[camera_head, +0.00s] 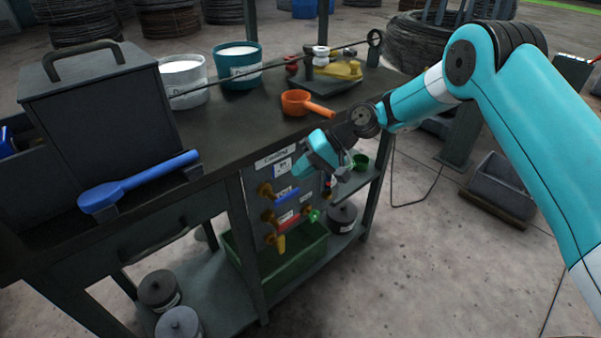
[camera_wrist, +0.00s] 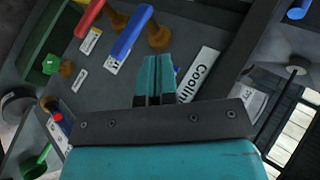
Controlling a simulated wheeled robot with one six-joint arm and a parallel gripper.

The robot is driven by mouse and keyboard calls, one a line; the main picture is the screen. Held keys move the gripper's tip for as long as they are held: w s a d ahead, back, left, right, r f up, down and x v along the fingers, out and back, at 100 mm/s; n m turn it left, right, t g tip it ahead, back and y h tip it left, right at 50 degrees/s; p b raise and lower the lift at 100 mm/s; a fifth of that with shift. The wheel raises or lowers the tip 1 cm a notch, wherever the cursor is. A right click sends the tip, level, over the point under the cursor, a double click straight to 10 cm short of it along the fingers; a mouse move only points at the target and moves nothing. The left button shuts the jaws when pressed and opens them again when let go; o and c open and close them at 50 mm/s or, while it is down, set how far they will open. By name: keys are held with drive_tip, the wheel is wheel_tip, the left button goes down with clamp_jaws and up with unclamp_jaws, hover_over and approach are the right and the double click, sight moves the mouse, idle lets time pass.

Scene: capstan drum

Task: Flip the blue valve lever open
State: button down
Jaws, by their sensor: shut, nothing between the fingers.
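The blue valve lever (camera_head: 286,195) is on the upper left of the grey valve panel, beside a brass fitting (camera_head: 265,190). In the wrist view the blue lever (camera_wrist: 132,33) is a slanted flat bar left of its brass fitting (camera_wrist: 159,38). My gripper (camera_head: 299,172) is in front of the panel, just above the blue lever. Its teal fingers (camera_wrist: 157,60) are shut with nothing between them. Their tips appear just below the brass fitting in the wrist view; whether they touch anything, I cannot tell.
A red lever (camera_head: 287,216) and a yellow lever (camera_head: 282,243) sit below on the panel, with a green handle (camera_head: 314,215) at right. The dark bench top (camera_head: 222,128) overhangs the panel. A green crate (camera_head: 275,270) stands underneath.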

drive_tip(key=d+f+b+v, duration=0.1)
drive_tip(key=v, duration=0.8)
drive_tip(key=shift+w+d+f, duration=0.15)
drive_tip(key=shift+w+d, duration=0.15)
drive_tip(key=shift+w, duration=0.15)
drive_tip(key=s+a+r+n+h+p, duration=0.2)
drive_tip(key=s+r+h, duration=0.1)
drive_tip(key=s+r, duration=1.1)
drive_tip(key=s+d+r+n+h+p, duration=0.1)
drive_tip(key=s+d+r, duration=0.1)
drive_tip(key=s, duration=0.8)
drive_tip(key=s+d+r+t+h+p, duration=0.1)
drive_tip(key=s+d, duration=0.2)
drive_tip(key=s, duration=0.7)
drive_tip(key=shift+d+r+n+t+h, duration=0.3)
drive_tip(key=shift+d+r+n+h, duration=0.1)
